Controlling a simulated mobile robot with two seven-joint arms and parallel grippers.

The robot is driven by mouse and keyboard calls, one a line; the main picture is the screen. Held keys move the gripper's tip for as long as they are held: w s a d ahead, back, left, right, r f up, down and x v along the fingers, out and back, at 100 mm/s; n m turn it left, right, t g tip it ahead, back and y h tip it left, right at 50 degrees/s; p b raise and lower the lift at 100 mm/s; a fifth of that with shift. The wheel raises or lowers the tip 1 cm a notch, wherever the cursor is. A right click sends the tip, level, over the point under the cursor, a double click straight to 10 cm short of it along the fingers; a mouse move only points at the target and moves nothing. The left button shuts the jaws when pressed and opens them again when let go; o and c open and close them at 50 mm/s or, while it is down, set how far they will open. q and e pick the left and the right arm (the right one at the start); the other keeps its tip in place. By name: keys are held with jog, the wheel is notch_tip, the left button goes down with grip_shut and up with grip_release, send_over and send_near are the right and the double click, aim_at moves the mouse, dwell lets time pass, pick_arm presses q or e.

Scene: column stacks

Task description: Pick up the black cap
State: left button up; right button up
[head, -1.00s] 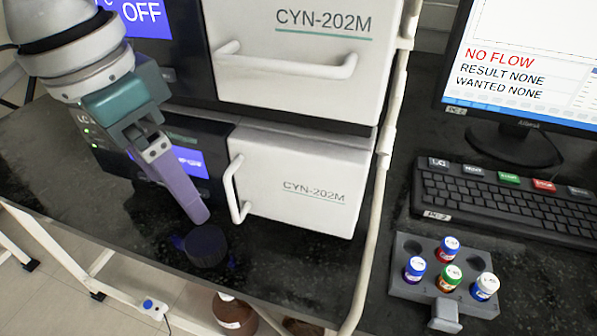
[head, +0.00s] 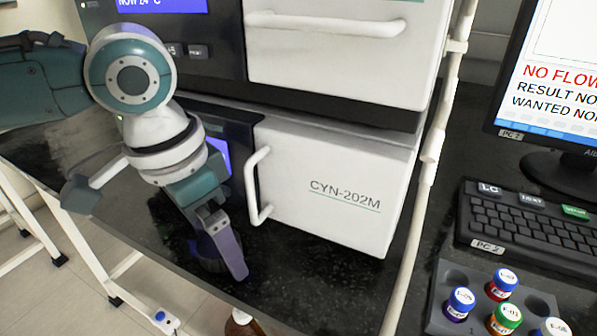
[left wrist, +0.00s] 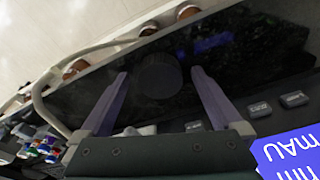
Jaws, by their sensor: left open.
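The black cap (head: 208,265) is a short dark round piece on the dark bench top, near its front edge. In the head view my left gripper partly hides it. In the left wrist view the cap (left wrist: 158,76) shows between the two purple fingers. My left gripper (head: 222,262) is open and points down at the cap, with one finger to each side of it in the picture. The fingertips also show in the left wrist view (left wrist: 160,73). I cannot tell how far they are above the cap. My right gripper is not in view.
The stacked white CYN-202M units (head: 335,185) stand just behind the cap, with a handle (head: 257,187) close to my gripper. A white pipe (head: 428,165) runs down to the right. A grey rack (head: 438,302) with colour-capped vials and a keyboard (head: 530,225) are further right.

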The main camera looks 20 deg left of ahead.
pick_arm(q)
jog(key=c, duration=1.5)
notch_tip(320, 180, up, 18)
jog(key=p, duration=0.5)
jog(key=shift+p, duration=0.3)
